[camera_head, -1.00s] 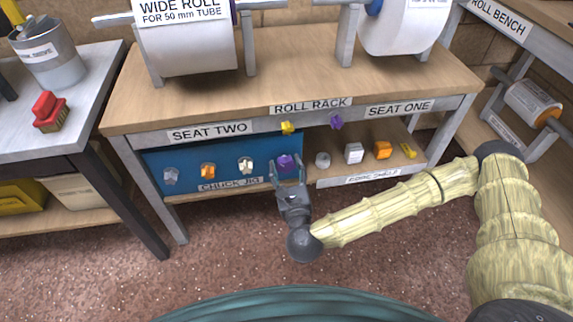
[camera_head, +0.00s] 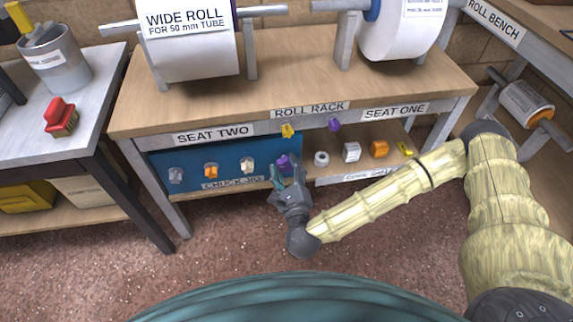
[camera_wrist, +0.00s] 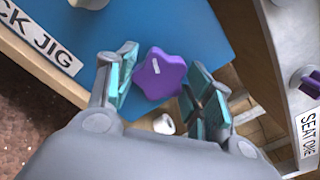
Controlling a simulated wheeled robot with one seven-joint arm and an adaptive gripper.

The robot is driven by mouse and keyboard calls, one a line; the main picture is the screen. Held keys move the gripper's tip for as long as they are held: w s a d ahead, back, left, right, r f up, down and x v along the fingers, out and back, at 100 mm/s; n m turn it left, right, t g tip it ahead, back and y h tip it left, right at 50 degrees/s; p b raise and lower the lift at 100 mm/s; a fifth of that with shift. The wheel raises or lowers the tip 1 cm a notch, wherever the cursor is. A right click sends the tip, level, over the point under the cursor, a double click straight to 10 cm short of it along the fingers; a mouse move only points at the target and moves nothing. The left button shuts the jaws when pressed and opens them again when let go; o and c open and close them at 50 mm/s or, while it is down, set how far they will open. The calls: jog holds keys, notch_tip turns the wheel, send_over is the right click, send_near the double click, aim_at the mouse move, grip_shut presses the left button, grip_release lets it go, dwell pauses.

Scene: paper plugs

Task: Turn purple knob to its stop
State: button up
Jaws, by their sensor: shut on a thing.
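The purple knob (camera_head: 283,161) is star-shaped, with a short white mark on its face. It sits at the right end of the blue chuck jig panel (camera_head: 230,150). It also shows in the wrist view (camera_wrist: 162,74), between the two teal-padded fingers. My gripper (camera_head: 283,176) is shut on this knob, reaching up to it from below and tilted. In the wrist view my gripper (camera_wrist: 160,88) has a finger at each side of the knob; the exact contact is hard to see. A second purple knob (camera_head: 334,125) is on the rack's front rail.
A grey knob (camera_head: 176,175), an orange knob (camera_head: 211,171) and a cream knob (camera_head: 247,165) line the panel to the left. A yellow knob (camera_head: 288,131) is just above my gripper. Several small parts, including a white one (camera_head: 321,158), lie on the shelf to the right.

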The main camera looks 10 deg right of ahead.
aim_at(286, 167)
jog(key=shift+r+n+p, duration=0.1)
jog(key=shift+n+p, duration=3.3)
jog(key=shift+n, duration=0.2)
jog(key=shift+n+p, duration=2.05)
jog(key=shift+n, duration=0.55)
jog(key=o, duration=1)
jog(key=shift+s, duration=0.15)
jog(key=shift+s+p, duration=0.7)
jog(key=shift+s, duration=1.15)
